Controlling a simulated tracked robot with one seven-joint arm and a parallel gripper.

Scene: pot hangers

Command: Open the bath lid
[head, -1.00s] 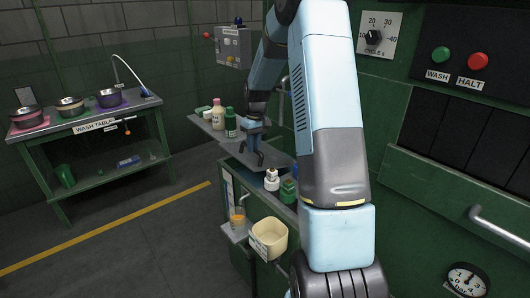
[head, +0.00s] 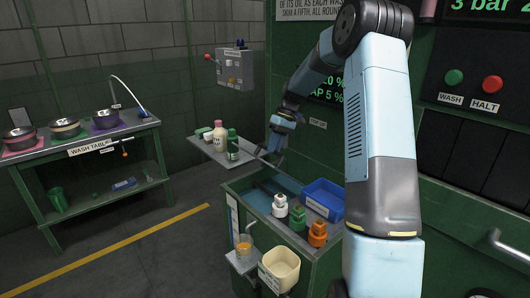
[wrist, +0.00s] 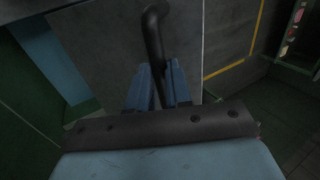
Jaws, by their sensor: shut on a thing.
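The bath (head: 262,193) is the open-topped tank in the green cabinet, with bluish contents showing in the head view. The lid is the grey plate in the wrist view (wrist: 105,62), with a dark bent bar handle (wrist: 153,28). My gripper (head: 273,154) is above the far side of the bath. In the wrist view its blue fingers (wrist: 160,88) are shut on the handle, close to the plate. The lid looks raised and nearly edge-on in the head view, so its exact angle is hard to tell there.
A shelf (head: 207,152) with several bottles stands just left of my gripper. White, green and orange capped containers (head: 317,233) and a blue tray (head: 323,199) sit on the bath's right side. A cream bin (head: 279,269) and orange-filled cup (head: 244,246) are in front.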

